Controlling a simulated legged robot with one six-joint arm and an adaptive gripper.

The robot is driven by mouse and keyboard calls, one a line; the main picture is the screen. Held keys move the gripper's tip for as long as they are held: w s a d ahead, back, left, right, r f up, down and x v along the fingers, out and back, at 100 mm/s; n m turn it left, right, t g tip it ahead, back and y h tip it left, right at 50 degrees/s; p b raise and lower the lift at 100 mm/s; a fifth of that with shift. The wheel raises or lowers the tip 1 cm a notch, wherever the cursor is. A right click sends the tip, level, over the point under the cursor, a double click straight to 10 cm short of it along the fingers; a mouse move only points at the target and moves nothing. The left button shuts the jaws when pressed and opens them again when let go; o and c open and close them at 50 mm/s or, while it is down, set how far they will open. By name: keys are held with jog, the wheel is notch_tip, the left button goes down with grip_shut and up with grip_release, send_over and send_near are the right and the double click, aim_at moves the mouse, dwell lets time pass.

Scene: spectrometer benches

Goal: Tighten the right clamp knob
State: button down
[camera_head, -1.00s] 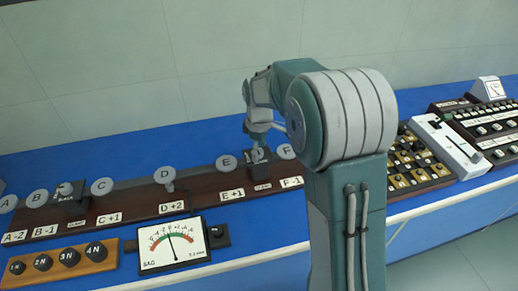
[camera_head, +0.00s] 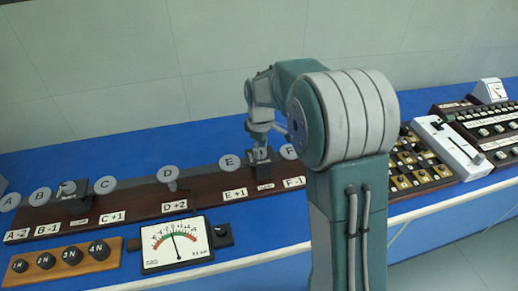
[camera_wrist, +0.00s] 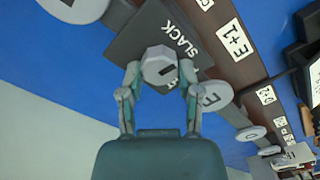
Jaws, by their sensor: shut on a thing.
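The right clamp is a dark block (camera_head: 259,158) between discs E and F on the brown rail in the head view. In the wrist view, its dark top (camera_wrist: 150,28) carries the word "SLACK". The grey, faceted clamp knob (camera_wrist: 158,63) sits on this top and has a dark mark on its face. My gripper (camera_wrist: 158,76) is shut on the knob, one finger on each side. Another marking near the knob is mostly hidden. In the head view, my gripper (camera_head: 260,146) reaches down onto the clamp and covers most of the knob.
Discs E (camera_head: 229,162) and F (camera_head: 289,152) stand close on either side. A left clamp (camera_head: 70,189) sits between B and C. The meter (camera_head: 176,244) and a wooden knob strip (camera_head: 62,262) lie in front. A switch panel (camera_head: 418,160) stands right.

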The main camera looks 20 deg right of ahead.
jog(key=m, duration=0.4)
jog(key=shift+s+d+f, duration=0.15)
jog(key=shift+s+f, duration=0.05)
jog(key=m, duration=0.8)
jog(key=shift+m, duration=2.1)
jog(key=shift+c, duration=1.5)
grip_release()
jog(key=shift+r, duration=0.1)
